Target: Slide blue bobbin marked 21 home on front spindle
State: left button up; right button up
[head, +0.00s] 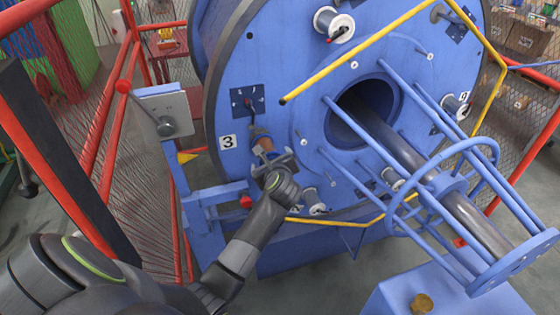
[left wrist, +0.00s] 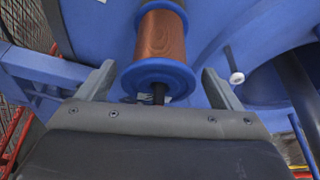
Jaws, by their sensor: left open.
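A bobbin with blue flanges and copper-coloured winding (left wrist: 161,36) sits on a dark spindle (left wrist: 158,94), whose end sticks out of the near flange. In the head view this bobbin (head: 261,141) is small and partly covered by my gripper, on the blue disc's front face near the "3" label. No number 21 is legible on it. My left gripper (head: 273,161) is open in front of it. In the left wrist view its fingers (left wrist: 158,85) stand apart on either side of the near flange, with gaps showing. My right gripper is not in view.
The big blue disc (head: 290,60) carries white-flanged bobbins, one at the top (head: 334,24). A yellow rail (head: 352,57) crosses in front. Blue rods and a cage (head: 440,185) surround the shaft at right. Red mesh fencing (head: 95,130) and a grey box (head: 163,112) stand left.

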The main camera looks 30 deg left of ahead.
aim_at(266, 141)
pick_arm(q)
jog(key=shift+w+a, duration=0.1)
jog(key=shift+a, duration=0.1)
jog(key=shift+c, duration=0.7)
jog(key=c, duration=1.3)
jog(key=shift+c, duration=0.2)
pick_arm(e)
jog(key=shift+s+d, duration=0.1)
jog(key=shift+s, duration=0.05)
pick_arm(q)
jog(key=shift+w+a, duration=0.5)
jog(key=shift+a, duration=0.15)
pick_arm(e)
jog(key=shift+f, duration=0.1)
pick_arm(q)
jog(key=shift+w+a+r, duration=0.1)
jog(key=shift+r, duration=0.25)
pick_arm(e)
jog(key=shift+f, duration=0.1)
